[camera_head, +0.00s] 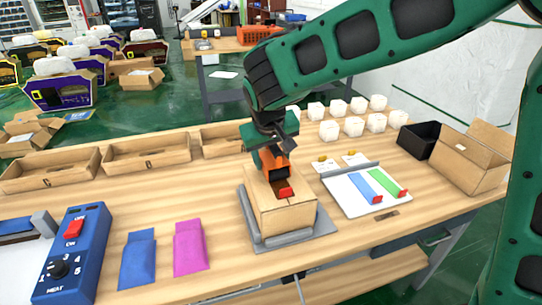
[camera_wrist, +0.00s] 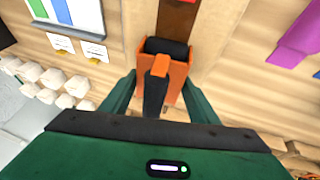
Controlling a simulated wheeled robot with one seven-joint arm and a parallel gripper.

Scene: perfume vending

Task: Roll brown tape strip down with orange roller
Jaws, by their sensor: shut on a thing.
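My gripper (camera_head: 270,143) is shut on the orange roller (camera_head: 274,161), above the closed cardboard box (camera_head: 262,218). In the wrist view my gripper (camera_wrist: 157,92) has a finger on each side of the orange roller (camera_wrist: 179,72), whose black cylinder (camera_wrist: 166,47) faces the strip. The brown tape strip (camera_head: 281,184) lies on the box top, with a red piece at its near end. It also shows in the wrist view (camera_wrist: 178,16), just beyond the cylinder. The roller hides part of the strip. I cannot tell whether the cylinder touches it.
The box sits in a grey holder (camera_head: 297,240). To its right is a white board (camera_head: 345,193) with blue and green strips; to its left are magenta (camera_head: 190,246) and blue (camera_head: 137,262) pouches and a blue heater box (camera_head: 75,257). White cubes and an open carton (camera_head: 468,165) stand further right.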

